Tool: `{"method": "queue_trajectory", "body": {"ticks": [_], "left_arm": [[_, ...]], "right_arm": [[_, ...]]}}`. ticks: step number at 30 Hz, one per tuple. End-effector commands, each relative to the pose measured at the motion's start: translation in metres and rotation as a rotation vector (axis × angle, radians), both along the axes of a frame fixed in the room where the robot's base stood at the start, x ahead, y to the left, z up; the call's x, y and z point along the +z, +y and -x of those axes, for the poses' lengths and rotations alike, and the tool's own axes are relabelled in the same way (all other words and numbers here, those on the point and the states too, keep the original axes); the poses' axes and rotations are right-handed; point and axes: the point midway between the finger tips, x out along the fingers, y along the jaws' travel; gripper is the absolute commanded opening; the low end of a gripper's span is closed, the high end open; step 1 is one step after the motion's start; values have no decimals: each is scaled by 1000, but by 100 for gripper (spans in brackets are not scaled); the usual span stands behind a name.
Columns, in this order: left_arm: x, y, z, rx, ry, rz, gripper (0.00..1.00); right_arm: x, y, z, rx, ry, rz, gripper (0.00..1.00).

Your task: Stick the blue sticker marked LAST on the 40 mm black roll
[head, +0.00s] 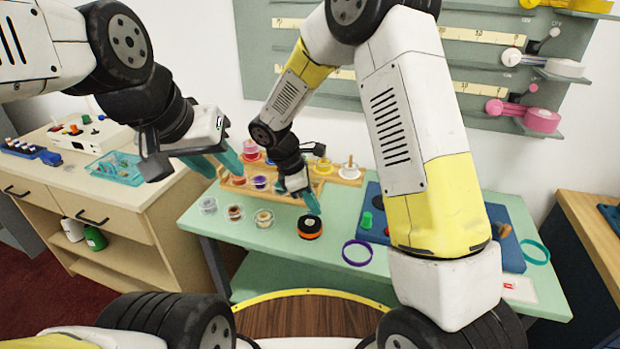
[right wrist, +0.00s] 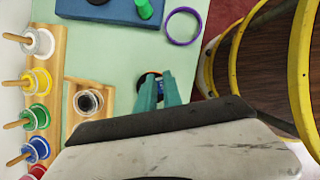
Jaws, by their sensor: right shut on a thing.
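A black roll with an orange band (head: 310,230) lies on the green counter; its size cannot be read. My right gripper (head: 314,204) points down just above it. In the right wrist view the right fingers (right wrist: 159,92) are shut on a small blue piece, which looks like the blue sticker (right wrist: 160,85); no marking is legible. The roll's dark top shows partly behind the fingertips (right wrist: 147,77). I cannot tell whether the sticker touches the roll. My left gripper (head: 220,162) is empty, its fingers apart, above the counter's left end.
Several small clear rolls (head: 235,213) stand left of the black roll. A wooden rack (head: 348,178) with coloured spools is behind. The counter's front strip is clear.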

Motion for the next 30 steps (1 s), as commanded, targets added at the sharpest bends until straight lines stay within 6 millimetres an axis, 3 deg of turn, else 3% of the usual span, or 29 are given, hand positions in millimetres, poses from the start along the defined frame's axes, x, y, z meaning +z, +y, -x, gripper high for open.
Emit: {"method": "queue_trajectory", "body": {"ticks": [18, 30], "left_arm": [[0, 0, 0, 0, -1, 0, 36], [0, 0, 0, 0, 0, 0, 36]], "right_arm": [[-46, 4, 1, 45, 2, 0, 0], [-51, 4, 1, 43, 1, -1, 0]]}}
